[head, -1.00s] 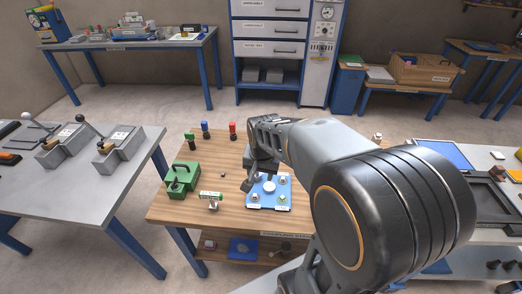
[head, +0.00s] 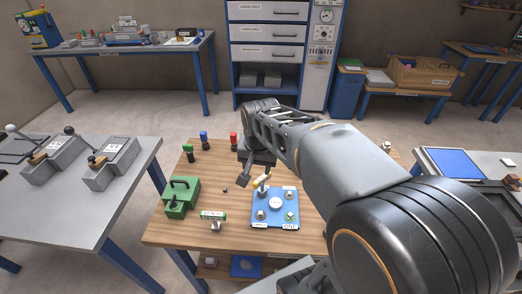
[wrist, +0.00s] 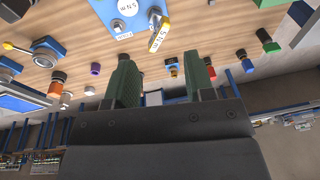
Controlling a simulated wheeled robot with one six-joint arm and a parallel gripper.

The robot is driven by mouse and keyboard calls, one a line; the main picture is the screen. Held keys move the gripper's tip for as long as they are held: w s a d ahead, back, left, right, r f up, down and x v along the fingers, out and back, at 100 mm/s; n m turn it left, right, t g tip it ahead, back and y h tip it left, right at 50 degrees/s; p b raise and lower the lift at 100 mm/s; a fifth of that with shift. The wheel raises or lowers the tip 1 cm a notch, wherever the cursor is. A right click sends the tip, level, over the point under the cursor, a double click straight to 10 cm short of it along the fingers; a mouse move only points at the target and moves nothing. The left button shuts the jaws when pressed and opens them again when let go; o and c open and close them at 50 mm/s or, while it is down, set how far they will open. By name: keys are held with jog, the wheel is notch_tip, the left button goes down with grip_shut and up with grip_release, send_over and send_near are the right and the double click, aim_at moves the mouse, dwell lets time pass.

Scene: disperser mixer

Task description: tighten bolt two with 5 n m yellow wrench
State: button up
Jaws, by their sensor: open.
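The yellow wrench (head: 262,181) stands at the far-left corner of a blue plate (head: 275,222), apparently on the bolt there. It also shows in the wrist view (wrist: 160,37), with a "5 N m" label. Other bolts sit at the plate's far right (head: 288,193), near left (head: 260,216) and near right (head: 290,216); I cannot read which is bolt two. My gripper (head: 246,177) is beside the wrench, behind and left of it. In the wrist view my gripper (wrist: 160,80) has its green-padded fingers wide apart, with nothing between them, clear of the wrench.
A green box (head: 180,198) and a small labelled stand (head: 216,221) are left of the plate. Green (head: 188,150), blue (head: 204,138) and red (head: 233,139) handled items stand at the back left. Bare wood lies between them and the plate.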

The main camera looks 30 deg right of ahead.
aim_at(262, 177)
jog(key=w+d+f+m+g, duration=0.2)
jog(key=w+d+f+m, duration=0.25)
jog(key=w+m, duration=0.3)
jog(key=f, duration=0.9)
jog(key=d+f, duration=0.1)
jog(key=f, duration=0.3)
jog(key=shift+w+f, duration=0.1)
jog(key=shift+f, duration=0.25)
grip_shut()
jog(key=shift+a+m, duration=0.1)
jog(key=shift+m, duration=0.25)
grip_release()
jog(key=shift+m, duration=0.3)
jog(key=shift+c, duration=0.4)
jog(key=shift+w, duration=0.15)
grip_shut()
